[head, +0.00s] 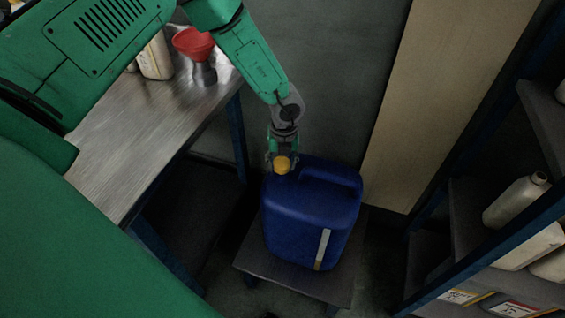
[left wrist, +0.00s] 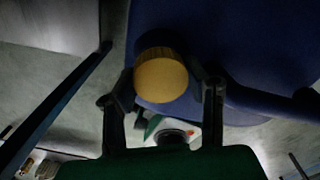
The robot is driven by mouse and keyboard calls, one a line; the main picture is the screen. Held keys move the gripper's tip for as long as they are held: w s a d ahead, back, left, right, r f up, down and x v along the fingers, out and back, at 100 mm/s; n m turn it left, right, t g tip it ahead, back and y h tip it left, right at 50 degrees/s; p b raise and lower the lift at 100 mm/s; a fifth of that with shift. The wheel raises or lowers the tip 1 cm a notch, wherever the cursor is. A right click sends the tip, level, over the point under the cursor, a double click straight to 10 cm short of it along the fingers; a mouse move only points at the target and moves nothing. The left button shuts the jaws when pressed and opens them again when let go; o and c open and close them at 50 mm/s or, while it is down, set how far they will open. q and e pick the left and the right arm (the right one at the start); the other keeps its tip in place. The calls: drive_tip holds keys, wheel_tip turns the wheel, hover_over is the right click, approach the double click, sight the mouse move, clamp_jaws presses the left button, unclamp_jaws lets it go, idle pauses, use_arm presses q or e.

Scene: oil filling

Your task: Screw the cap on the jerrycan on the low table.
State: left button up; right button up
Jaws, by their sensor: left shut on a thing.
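The blue jerrycan (head: 300,215) stands upright on the low table (head: 265,268). Its handle is at the top right, and its blue body fills the upper right of the left wrist view (left wrist: 245,50). My left gripper (head: 281,160) is shut on the yellow cap (head: 282,164) at the jerrycan's top left corner. In the left wrist view the cap (left wrist: 161,80) sits between the two fingers, against the blue body. Whether its thread is engaged cannot be seen. My right gripper is not in view.
A metal workbench (head: 150,130) at the left bears a red funnel (head: 193,42) and a pale bottle (head: 156,58). A shelf rack (head: 470,215) with bottles (head: 516,200) stands at the right. A wall is close behind the jerrycan.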

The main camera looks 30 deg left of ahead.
use_arm(q)
drive_tip(key=shift+s+f, duration=0.1)
drive_tip(key=o, duration=1)
drive_tip(key=shift+a, duration=0.1)
